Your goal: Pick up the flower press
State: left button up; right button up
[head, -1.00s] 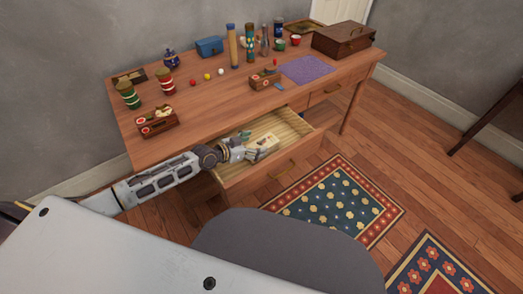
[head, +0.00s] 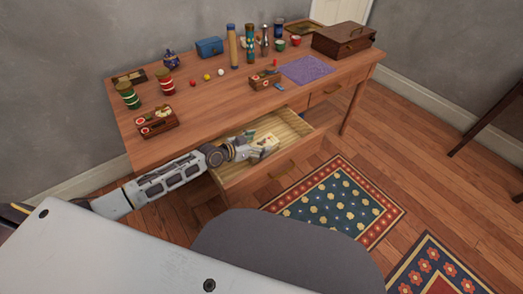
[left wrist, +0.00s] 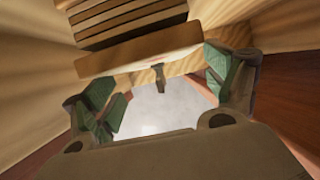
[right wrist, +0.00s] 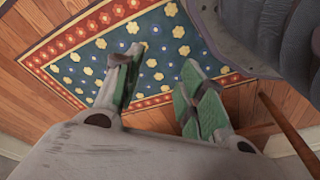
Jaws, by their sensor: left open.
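A small pale block with a flower-like pattern, apparently the flower press (head: 268,140), lies in the open drawer (head: 292,125) of the wooden desk. My left gripper (head: 257,151) is inside the drawer, close against the near side of the press. In the left wrist view my left gripper (left wrist: 165,88) has its green-padded fingers spread apart. A light wooden bar (left wrist: 140,48) lies beyond them; I cannot tell whether it is the press or part of the drawer. My right gripper (right wrist: 160,85) is open and empty above the floor, and is out of the head view.
The drawer front (head: 275,173) and sides surround my left gripper closely. On the desktop (head: 210,105) stand striped jars, wooden boxes, small balls, tall cylinders, a purple cloth (head: 305,70) and a brown case (head: 343,40). A grey rounded seat (head: 285,250) stands before the desk. A patterned rug (head: 335,205) lies on the floor.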

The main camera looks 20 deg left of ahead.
aim_at(266, 141)
pick_arm(q)
jog(key=shift+x, duration=0.75)
jog(key=shift+r+b+x, duration=0.2)
jog(key=shift+b+x, duration=0.1)
jog(key=shift+x, duration=0.75)
jog(key=shift+w+d+f, duration=0.2)
jog(key=shift+w+d, duration=0.15)
jog(key=shift+w, duration=0.2)
jog(key=shift+w+d, duration=0.1)
jog(key=shift+w, duration=0.05)
pick_arm(e)
jog(key=r, duration=0.3)
jog(key=shift+a+r, duration=0.1)
jog(key=shift+a, duration=0.2)
jog(key=shift+s+f, duration=0.15)
jog(key=shift+f, duration=0.05)
pick_arm(q)
jog(key=c, duration=1.2)
jog(key=shift+c, duration=0.7)
pick_arm(e)
jog(key=shift+w+r, duration=0.2)
jog(key=shift+w, duration=0.25)
